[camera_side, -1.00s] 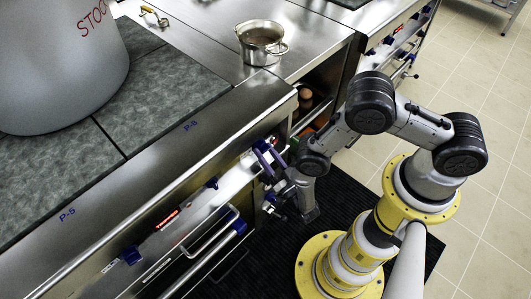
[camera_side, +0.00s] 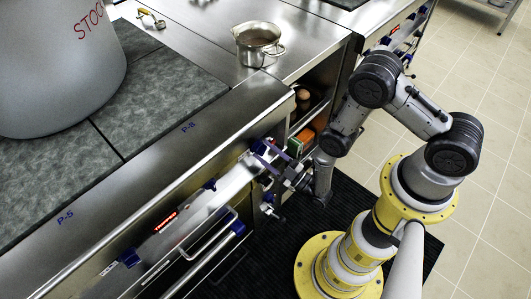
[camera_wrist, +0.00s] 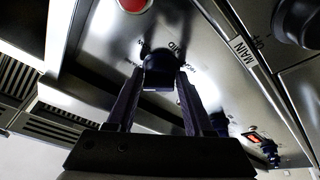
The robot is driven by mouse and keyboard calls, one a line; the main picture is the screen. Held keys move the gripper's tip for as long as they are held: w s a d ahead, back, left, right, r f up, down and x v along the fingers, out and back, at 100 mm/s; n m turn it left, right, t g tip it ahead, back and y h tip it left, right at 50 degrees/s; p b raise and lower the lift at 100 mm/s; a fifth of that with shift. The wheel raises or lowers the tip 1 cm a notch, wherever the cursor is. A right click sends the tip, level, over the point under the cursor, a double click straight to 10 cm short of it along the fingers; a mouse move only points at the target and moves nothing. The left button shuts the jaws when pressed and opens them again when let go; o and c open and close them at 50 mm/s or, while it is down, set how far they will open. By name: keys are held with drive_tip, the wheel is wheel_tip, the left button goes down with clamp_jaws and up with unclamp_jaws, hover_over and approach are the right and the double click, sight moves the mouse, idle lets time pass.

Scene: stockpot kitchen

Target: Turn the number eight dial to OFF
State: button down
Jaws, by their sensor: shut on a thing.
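A dark blue dial (camera_wrist: 158,57) is on the steel front panel, seen in the middle of the wrist view. My gripper (camera_wrist: 160,78) is shut on this dial, with one finger on each side. In the side view my gripper (camera_side: 264,154) is against the upper right end of the sloping front panel (camera_side: 185,215). The dial is hard to separate from the fingers there.
A red button (camera_wrist: 134,4) is near the held dial. Handles (camera_side: 237,228) project below. A metal pot (camera_side: 259,43) stands on the counter; an open shelf is behind my gripper.

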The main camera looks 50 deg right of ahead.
drive_tip(key=n+y, duration=0.1)
drive_tip(key=n, duration=0.2)
drive_tip(key=n+g+y, duration=0.1)
drive_tip(key=n, duration=0.1)
drive_tip(key=shift+w+d+r+n+g, duration=0.1)
drive_tip(key=shift+d+r+n+g, duration=0.05)
drive_tip(key=shift+n+g, duration=0.2)
drive_tip(key=shift+d+r+n+g+y, duration=0.1)
drive_tip(key=shift+n+g+y, duration=0.2)
drive_tip(key=shift+n, duration=0.9)
drive_tip(key=shift+n+g+y, duration=0.2)
drive_tip(key=shift+n+g, duration=0.05)
drive_tip(key=shift+n, duration=0.9)
drive_tip(key=shift+c, duration=1.6)
unclamp_jaws()
drive_tip(key=shift+s, duration=0.2)
drive_tip(key=v, duration=1.3)
drive_tip(key=shift+s+d, duration=0.15)
drive_tip(key=shift+s, duration=0.05)
